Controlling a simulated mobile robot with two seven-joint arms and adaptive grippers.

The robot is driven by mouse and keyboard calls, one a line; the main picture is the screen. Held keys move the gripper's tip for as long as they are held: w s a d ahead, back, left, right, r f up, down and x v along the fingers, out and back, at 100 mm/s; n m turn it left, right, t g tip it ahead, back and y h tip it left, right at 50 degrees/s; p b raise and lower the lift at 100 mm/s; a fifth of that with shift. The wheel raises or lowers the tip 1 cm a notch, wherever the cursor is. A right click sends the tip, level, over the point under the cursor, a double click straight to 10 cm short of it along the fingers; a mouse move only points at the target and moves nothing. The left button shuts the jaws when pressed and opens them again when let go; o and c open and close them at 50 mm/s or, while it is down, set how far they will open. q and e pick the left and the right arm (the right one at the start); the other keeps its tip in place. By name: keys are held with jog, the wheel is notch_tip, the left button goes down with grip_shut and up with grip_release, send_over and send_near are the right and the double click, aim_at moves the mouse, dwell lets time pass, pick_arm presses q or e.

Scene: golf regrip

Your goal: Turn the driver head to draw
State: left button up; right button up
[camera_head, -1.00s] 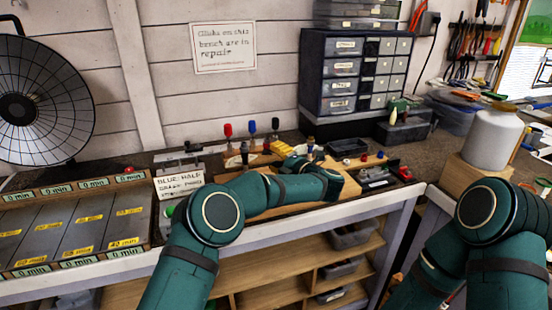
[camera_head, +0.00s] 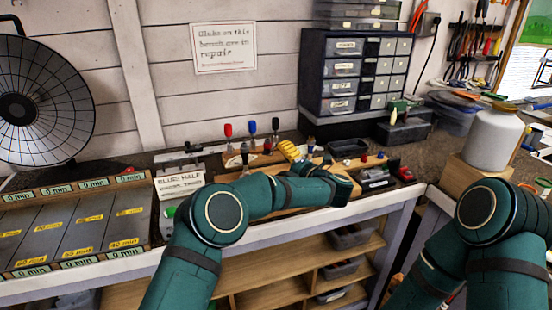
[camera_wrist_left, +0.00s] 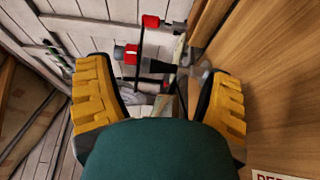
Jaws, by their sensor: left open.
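My left gripper (camera_head: 290,151) is over the wooden board on the bench, with a yellow finger showing past the teal wrist. In the left wrist view its two yellow fingers (camera_wrist_left: 160,98) are spread apart. Between and beyond them are a black rod with a red end (camera_wrist_left: 132,54) and grey, partly see-through parts (camera_wrist_left: 196,80). I cannot tell for sure which part is the driver head, and I see no draw marking. The palm hides the lower middle of that view. My right arm shows at the right, but its gripper is out of the picture.
Red (camera_head: 228,130), blue (camera_head: 252,127) and black (camera_head: 275,124) handled tools stand behind the board (camera_head: 318,194). A drawer cabinet (camera_head: 342,72) stands at the back. A white label (camera_head: 179,186) and a timed tray (camera_head: 75,226) are at the left. A white jar (camera_head: 494,138) is at the right.

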pick_arm(q)
jog(key=v, duration=0.9)
jog(key=shift+s, duration=0.2)
